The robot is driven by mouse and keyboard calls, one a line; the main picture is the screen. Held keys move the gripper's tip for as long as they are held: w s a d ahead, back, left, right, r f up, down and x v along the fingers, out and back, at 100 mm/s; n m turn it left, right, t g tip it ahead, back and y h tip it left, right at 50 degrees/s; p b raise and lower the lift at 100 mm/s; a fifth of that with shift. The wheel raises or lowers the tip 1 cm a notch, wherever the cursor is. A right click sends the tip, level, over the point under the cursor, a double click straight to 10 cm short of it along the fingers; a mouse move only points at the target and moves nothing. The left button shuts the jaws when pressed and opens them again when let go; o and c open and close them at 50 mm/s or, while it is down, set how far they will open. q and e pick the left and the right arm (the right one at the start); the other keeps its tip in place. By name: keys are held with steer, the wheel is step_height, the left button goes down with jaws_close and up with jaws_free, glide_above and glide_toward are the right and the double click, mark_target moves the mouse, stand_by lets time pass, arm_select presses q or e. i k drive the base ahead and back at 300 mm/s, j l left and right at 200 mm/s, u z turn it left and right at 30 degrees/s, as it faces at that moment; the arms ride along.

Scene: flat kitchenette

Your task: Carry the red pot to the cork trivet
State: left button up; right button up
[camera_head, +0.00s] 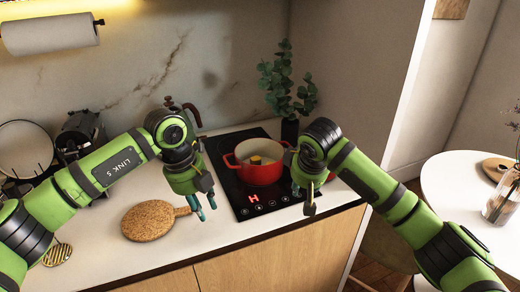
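The red pot (258,174) stands upright on the black cooktop (243,205). It has a pale inside with something yellow and brown in it, and small side handles. The round cork trivet (147,220) lies flat on the white counter to the left, its short handle pointing right. My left gripper (205,206) points down between trivet and pot, left of the pot and apart from it, its teal fingers spread and empty. My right gripper (303,198) points down just right of the pot, fingers apart and empty; it partly hides the pot's right handle area.
A plant in a dark vase (290,130) stands behind the pot. A moka pot (184,118) and dark kitchenware (80,135) stand at the back left. The counter's front edge runs close below the cooktop. A round white table (455,190) is at the right.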

mark_target(148, 219)
steer(key=i, duration=0.85)
